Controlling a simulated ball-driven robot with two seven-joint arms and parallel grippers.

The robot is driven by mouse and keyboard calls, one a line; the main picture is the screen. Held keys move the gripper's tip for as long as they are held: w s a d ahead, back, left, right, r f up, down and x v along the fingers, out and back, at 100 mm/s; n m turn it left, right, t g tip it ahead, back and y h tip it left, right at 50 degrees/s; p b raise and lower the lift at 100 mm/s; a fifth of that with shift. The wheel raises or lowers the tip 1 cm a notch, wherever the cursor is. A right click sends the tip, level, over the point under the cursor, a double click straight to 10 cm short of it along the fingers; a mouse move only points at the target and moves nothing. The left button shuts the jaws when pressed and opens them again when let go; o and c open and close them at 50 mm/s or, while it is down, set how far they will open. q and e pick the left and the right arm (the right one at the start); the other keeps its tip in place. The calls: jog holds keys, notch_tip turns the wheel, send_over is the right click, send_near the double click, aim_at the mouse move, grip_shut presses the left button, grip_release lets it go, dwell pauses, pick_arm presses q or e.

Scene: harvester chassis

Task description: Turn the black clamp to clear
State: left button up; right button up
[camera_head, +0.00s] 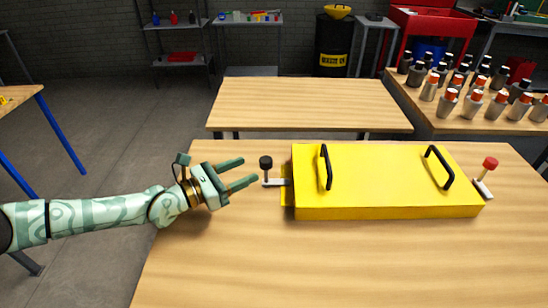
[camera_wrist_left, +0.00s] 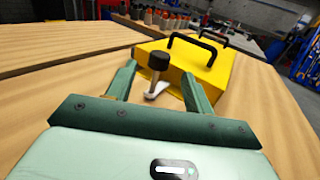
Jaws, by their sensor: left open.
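The black clamp (camera_head: 266,163) has a round black knob on a pale lever at the left end of the yellow chassis (camera_head: 400,205). It also shows in the left wrist view (camera_wrist_left: 158,62), standing between my open fingers and beyond their tips or close to them. My left gripper (camera_head: 251,171) is open and empty, just left of the clamp, its fingers pointing toward it. I cannot tell whether they touch. A red-knobbed clamp (camera_head: 490,164) sits at the chassis's right end. My right gripper is not in view.
The chassis has two black handles (camera_head: 326,168) on top and rests on a wooden table (camera_head: 230,270). The table is bare in front. An empty table (camera_head: 310,100) stands behind, and several bottles (camera_head: 475,97) stand on another at right.

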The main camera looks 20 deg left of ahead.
aim_at(271, 159)
pick_arm(q)
jog(key=x, duration=0.9)
jog(key=shift+b, duration=0.35)
jog(key=c, duration=1)
